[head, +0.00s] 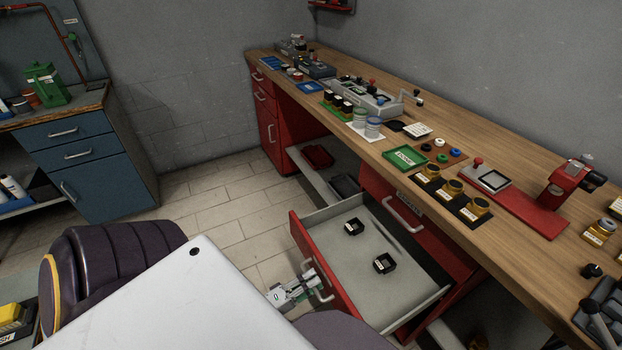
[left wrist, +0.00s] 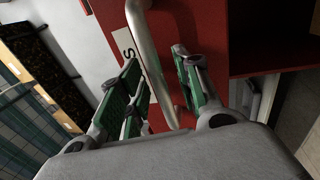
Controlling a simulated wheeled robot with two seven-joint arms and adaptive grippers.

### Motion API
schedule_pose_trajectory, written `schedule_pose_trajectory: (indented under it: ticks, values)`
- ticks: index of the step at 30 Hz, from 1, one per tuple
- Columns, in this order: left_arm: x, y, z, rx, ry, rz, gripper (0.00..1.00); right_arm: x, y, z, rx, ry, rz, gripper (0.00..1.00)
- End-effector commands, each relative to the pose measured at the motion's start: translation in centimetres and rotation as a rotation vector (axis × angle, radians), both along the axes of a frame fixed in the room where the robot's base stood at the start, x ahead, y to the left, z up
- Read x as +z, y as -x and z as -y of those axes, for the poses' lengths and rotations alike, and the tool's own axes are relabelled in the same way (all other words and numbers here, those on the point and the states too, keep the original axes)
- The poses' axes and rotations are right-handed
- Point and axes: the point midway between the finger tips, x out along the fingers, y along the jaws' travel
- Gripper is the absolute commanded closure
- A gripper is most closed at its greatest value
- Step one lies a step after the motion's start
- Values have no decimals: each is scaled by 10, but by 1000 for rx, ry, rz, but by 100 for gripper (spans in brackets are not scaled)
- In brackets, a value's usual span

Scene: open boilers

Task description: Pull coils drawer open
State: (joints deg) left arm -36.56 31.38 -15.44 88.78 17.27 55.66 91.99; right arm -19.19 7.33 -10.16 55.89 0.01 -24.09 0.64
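The coils drawer (head: 345,235) stands pulled out from under the wooden workbench, with a red front and grey inside. Two small black boxes, one near the front (head: 353,227) and one further right (head: 385,263), lie in it. Its metal handle (head: 322,284) is on the red front. My left gripper (head: 304,284) is at this handle. In the left wrist view the handle (left wrist: 150,55) runs between the spread green-padded fingers of the left gripper (left wrist: 158,72). A white label, partly hidden, shows an "S". My right gripper is not in view.
A closed red drawer with a handle (head: 404,214) is above, under the bench top (head: 385,147).

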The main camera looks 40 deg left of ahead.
Motion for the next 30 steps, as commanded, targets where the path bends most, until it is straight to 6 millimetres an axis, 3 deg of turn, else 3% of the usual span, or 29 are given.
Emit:
schedule_pose_trajectory:
  ticks: [11, 30]
  values:
    - [-5, 20, -7, -1, -1, -2, 66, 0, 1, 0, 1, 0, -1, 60]
    - [-22, 100, -36, 0, -1, -2, 66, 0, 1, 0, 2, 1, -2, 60]
